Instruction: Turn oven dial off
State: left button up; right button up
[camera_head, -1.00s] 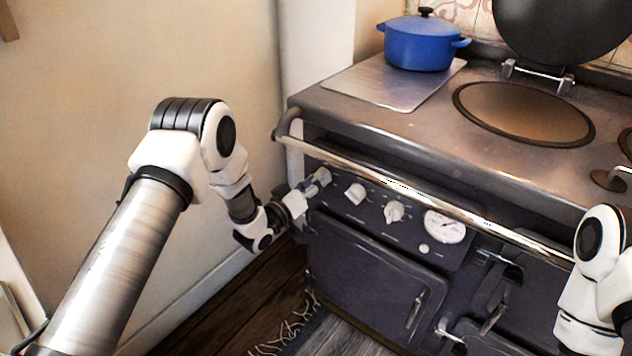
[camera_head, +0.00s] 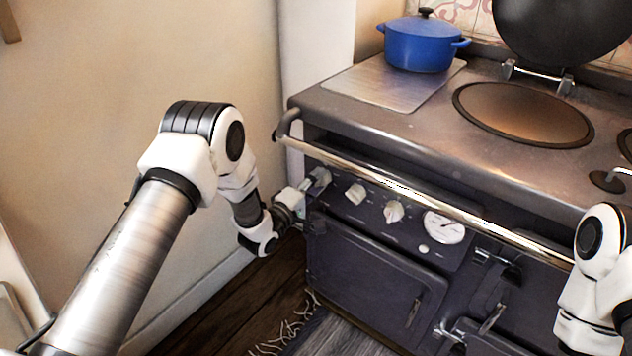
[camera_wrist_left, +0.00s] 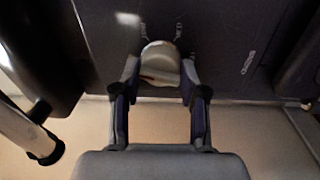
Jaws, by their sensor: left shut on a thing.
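The oven has a dark control panel with several white dials. The leftmost dial (camera_head: 320,176) is at the panel's left end, and my left gripper (camera_head: 304,186) is at it. In the left wrist view the pale dial (camera_wrist_left: 160,60) sits between the two fingertips of my left gripper (camera_wrist_left: 160,78), which is shut on it from both sides. Two more dials, the middle one (camera_head: 355,193) and the right one (camera_head: 394,212), stand free. Which way the held dial points is unclear. My right arm shows at the right edge, but its gripper is out of view.
A metal rail (camera_head: 400,188) runs along the stove front above the dials. A round gauge (camera_head: 444,227) is right of them. A blue pot (camera_head: 420,44) stands on the stove top. A wall is close on the left.

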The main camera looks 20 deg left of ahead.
pick_arm(q)
jog(key=shift+n, duration=1.4)
jog(key=o, duration=1.1)
jog(key=shift+f, duration=0.1)
jog(key=v, duration=1.2)
